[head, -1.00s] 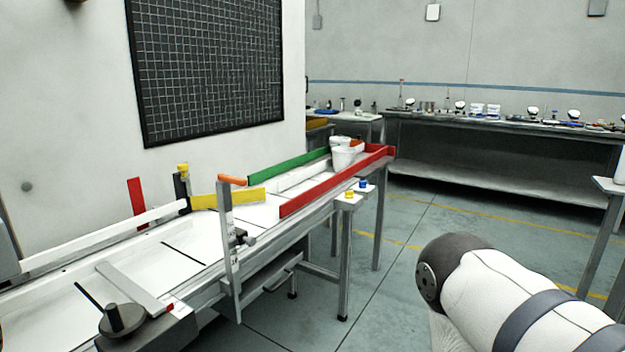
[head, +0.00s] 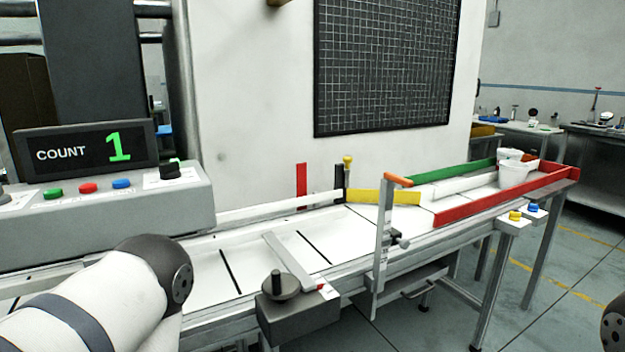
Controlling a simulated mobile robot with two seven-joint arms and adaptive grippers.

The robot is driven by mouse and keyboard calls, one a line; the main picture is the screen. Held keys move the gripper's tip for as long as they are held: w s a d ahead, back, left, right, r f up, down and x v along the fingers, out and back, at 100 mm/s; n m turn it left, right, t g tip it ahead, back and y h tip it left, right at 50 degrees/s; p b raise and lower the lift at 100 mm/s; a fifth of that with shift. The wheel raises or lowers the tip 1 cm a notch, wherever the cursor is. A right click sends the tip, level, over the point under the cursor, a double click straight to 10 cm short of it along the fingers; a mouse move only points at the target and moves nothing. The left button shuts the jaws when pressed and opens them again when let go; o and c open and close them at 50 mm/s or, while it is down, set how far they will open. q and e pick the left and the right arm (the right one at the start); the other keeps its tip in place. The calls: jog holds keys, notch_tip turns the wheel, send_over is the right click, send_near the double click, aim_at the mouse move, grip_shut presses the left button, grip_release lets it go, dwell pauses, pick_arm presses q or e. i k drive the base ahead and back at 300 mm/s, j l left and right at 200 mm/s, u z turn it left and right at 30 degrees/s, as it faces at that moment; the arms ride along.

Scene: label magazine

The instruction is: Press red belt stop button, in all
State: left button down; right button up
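The red button (head: 88,188) sits on the sloped face of a grey control box (head: 110,225) at the left, between a green button (head: 53,194) and a blue button (head: 121,184). Part of my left arm shows at the lower left, in front of the belt and below the control box. Its gripper is out of view. Only a sliver of my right arm shows at the right edge, and its gripper is out of view too.
The white belt (head: 205,275) runs right from the control box. A hand wheel (head: 280,286) and an upright post (head: 383,245) stand at its front edge.

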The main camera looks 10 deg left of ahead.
aim_at(87, 188)
jog(key=u, duration=1.55)
